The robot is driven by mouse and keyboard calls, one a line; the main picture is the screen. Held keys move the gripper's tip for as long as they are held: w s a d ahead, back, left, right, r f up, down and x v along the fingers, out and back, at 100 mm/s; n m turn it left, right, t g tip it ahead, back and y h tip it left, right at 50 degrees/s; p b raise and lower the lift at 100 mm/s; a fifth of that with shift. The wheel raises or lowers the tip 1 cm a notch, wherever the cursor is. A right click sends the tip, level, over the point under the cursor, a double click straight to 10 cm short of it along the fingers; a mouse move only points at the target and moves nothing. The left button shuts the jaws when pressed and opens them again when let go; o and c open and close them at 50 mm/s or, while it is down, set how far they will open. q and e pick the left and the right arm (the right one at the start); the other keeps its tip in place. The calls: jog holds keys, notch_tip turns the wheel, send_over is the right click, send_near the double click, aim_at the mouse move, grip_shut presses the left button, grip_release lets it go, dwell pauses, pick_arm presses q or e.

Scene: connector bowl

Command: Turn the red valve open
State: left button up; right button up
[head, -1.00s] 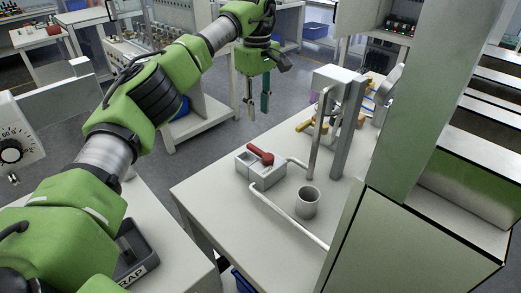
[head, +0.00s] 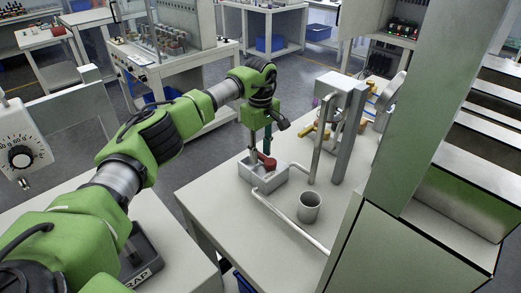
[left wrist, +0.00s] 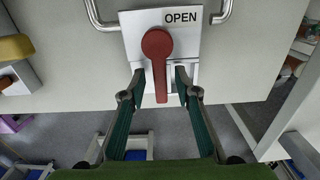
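The red valve handle (head: 268,163) sits on a light grey block (head: 279,183) on the white table. In the left wrist view the handle (left wrist: 158,52) has its round end at the top and its lever pointing straight down the picture. The word OPEN is printed on the plate (left wrist: 182,17) to the upper right of the round end. My left gripper (head: 260,149) is right at the handle. In the left wrist view its green fingers (left wrist: 161,82) are apart, one on each side of the lever, with small gaps showing. My right gripper is not in view.
Pipes (head: 292,221) run from the block, and a grey cup (head: 309,207) stands close in front. A tall grey post (head: 349,130) and a cabinet (head: 420,220) stand to the right. The table's front left part is clear.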

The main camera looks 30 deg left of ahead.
pick_arm(q)
grip_shut()
